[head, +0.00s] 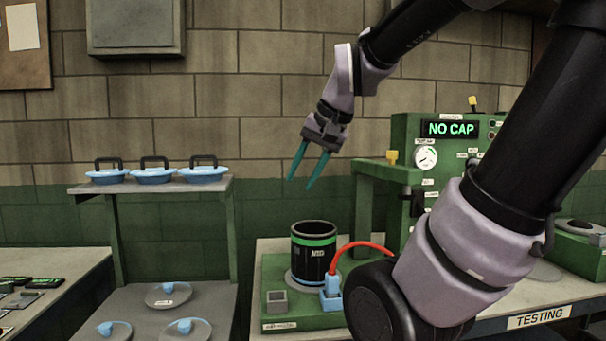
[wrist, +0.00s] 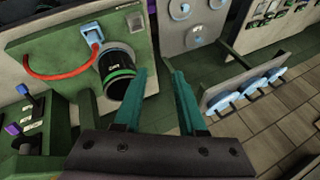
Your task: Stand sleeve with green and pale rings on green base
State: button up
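A black sleeve (head: 314,262) with a green ring near its top, a pale band low down and a "MID" label stands upright on the green base (head: 300,321). A grey round plate (head: 289,279) shows under it. The wrist view shows the sleeve (wrist: 117,83) from above, its dark open end facing me, on the green base (wrist: 40,47). My gripper (head: 300,183) has two teal fingers, spread apart with nothing between them. It is above the sleeve and clear of it. In the wrist view the fingers (wrist: 160,72) are beside the sleeve's outline.
A red hose (head: 362,245) runs from a blue fitting (head: 330,299) beside the sleeve. A green tester (head: 430,150) reading "NO CAP" stands at right. Blue lids with black handles (head: 153,175) sit on a shelf at left, with grey discs (head: 168,294) below. Air around my gripper is free.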

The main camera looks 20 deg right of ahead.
jog(key=s, duration=0.1)
jog(key=s+a+n+t, duration=0.1)
jog(key=s+n, duration=0.1)
jog(key=shift+s+a+r+h, duration=0.3)
jog(key=shift+a+r, duration=0.05)
